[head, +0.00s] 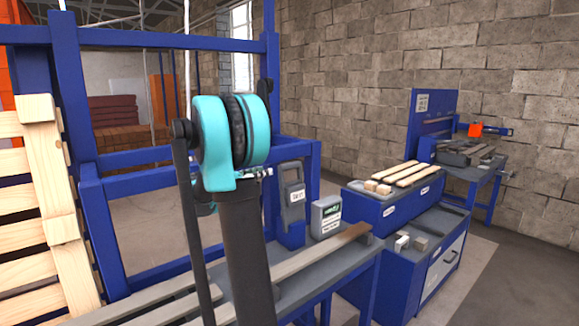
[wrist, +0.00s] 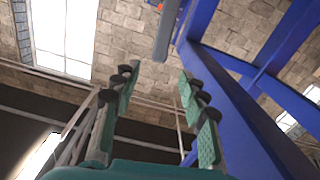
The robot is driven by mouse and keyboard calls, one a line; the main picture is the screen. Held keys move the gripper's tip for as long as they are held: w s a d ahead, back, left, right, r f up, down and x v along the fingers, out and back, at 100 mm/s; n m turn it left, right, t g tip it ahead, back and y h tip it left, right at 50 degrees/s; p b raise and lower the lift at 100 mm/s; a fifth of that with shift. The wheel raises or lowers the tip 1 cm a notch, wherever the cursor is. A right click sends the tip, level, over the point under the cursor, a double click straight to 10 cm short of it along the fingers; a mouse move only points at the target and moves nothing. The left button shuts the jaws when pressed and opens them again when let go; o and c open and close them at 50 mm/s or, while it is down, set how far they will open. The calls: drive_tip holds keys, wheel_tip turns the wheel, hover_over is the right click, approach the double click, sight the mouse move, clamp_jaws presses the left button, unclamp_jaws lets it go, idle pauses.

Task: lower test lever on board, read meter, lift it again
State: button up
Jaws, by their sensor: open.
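A grey device with a white label (head: 293,193) is fixed on a blue upright panel to the right of my arm in the head view. It has a loop-like frame on top; I cannot tell if this is the test lever. Beside it stands a grey box with a green-and-white face (head: 326,217), possibly the meter; its reading is too small to make out. My gripper (wrist: 158,108) is open and empty in the wrist view, its ridged fingers spread apart. A dark grey bar with a red spot (wrist: 166,32) is beyond the fingertips, apart from them. My arm hides part of the bench.
Blue frame posts (wrist: 235,90) stand close at the right of the gripper. A wooden pallet (head: 35,200) leans at the left. Timber lies on the bench (head: 325,255). Blue cabinets (head: 390,210) and another workbench (head: 470,165) stand at the right; floor shows beyond.

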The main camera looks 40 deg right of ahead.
sight(291, 165)
drive_tip(key=d, duration=0.9)
drive_tip(key=w+d, duration=0.1)
drive_tip(key=d, duration=0.4)
clamp_jaws()
